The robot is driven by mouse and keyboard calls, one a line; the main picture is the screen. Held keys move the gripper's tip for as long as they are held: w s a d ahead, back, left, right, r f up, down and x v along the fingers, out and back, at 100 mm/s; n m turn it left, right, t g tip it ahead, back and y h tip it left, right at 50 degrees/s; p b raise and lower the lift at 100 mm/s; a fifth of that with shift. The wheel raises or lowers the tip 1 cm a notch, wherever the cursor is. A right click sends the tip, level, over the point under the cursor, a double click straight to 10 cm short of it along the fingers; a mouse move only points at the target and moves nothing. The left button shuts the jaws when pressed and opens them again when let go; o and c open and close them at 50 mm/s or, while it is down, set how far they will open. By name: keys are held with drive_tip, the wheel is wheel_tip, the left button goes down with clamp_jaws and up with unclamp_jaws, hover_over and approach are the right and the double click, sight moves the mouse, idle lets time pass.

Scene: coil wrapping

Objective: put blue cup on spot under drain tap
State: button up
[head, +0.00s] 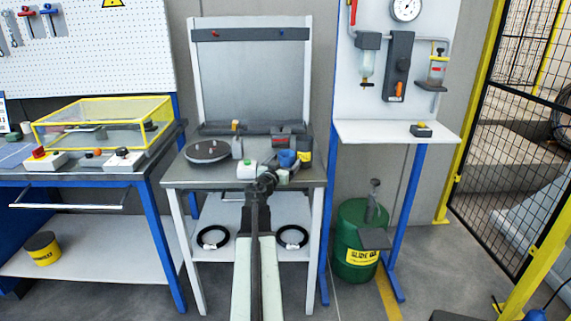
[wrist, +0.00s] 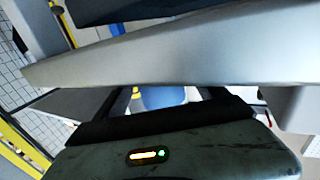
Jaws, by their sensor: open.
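The blue cup (head: 287,158) stands on the middle bench, towards its right side, partly hidden by other items. My gripper (head: 266,182) is over the front of that bench, just left of and nearer than the cup. In the wrist view my gripper (wrist: 165,98) is open, and a rounded blue thing, probably the cup (wrist: 163,97), shows beyond and between the dark fingers. I cannot tell whether they touch it. On the right panel, a dark block with an orange handle (head: 398,88) hangs beside a filter bowl (head: 367,68). I cannot make out which part is the drain tap, or a marked spot.
The middle bench (head: 205,178) also bears a dark round disc (head: 207,151), a white-and-green item (head: 247,169) and a yellow-black container (head: 305,150). A green drum (head: 355,245) stands below.

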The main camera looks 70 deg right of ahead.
drive_tip(key=c, duration=1.5)
drive_tip(key=shift+c, duration=0.2)
drive_tip(key=shift+r, duration=0.1)
wheel_tip(320, 180, up, 18)
drive_tip(key=p, duration=1.8)
